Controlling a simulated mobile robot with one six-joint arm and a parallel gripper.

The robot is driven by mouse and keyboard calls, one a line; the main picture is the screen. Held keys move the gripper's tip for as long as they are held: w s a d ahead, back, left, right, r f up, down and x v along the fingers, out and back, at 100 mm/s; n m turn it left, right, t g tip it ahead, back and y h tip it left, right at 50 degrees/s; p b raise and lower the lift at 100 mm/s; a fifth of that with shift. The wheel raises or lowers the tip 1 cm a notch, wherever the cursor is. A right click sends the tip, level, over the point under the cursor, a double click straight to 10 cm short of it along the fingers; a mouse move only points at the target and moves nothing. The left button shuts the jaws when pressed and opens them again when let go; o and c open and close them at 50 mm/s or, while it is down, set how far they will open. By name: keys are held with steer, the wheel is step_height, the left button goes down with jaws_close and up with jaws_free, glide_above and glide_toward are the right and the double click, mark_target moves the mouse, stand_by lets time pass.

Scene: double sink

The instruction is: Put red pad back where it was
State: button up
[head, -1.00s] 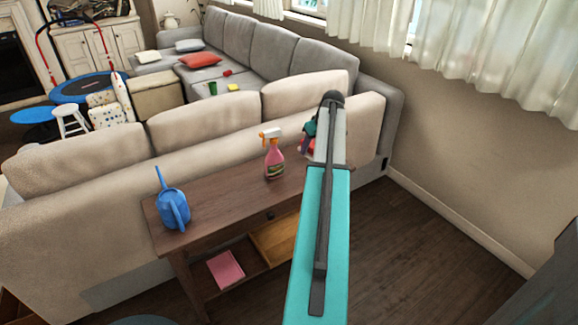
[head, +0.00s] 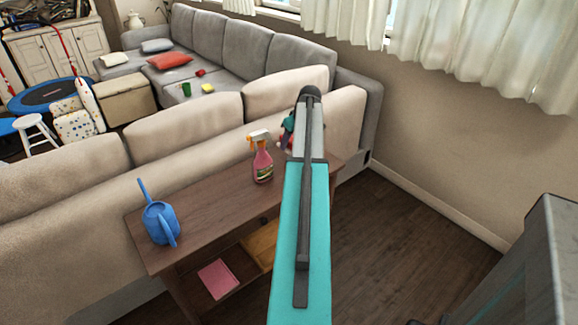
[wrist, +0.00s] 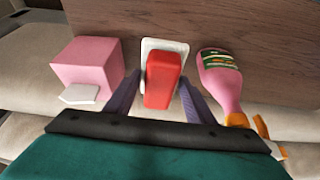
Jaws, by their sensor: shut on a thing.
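The red pad (wrist: 163,80) is in the middle of the wrist view, between the two fingers of my gripper (wrist: 157,95). My gripper is shut on it. A white, flat, round-cornered dish (wrist: 151,44) shows behind the pad, over the brown tabletop. I cannot tell whether pad and dish touch. In the head view my arm hides most of the gripper (head: 287,130) and the pad, at the table's far right end.
A pink spray bottle (wrist: 218,78) is close on the right in the wrist view, a pink box (wrist: 88,68) on the left. In the head view a blue watering can (head: 160,222) stands on the wooden table (head: 210,205). A sofa (head: 190,128) runs behind it.

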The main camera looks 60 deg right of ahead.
steer(key=shift+f, duration=2.95)
steer(key=shift+a, duration=0.1)
steer(key=shift+f+p, duration=0.35)
steer(key=shift+f, duration=1.5)
steer(key=shift+f, duration=0.2)
steer(key=o, duration=1)
steer(key=shift+r, duration=0.1)
steer(key=v, duration=1.2)
steer(key=shift+w+r+b, duration=0.1)
steer(key=shift+r+b, duration=0.05)
steer(key=shift+b, duration=0.2)
steer(key=shift+r, duration=0.1)
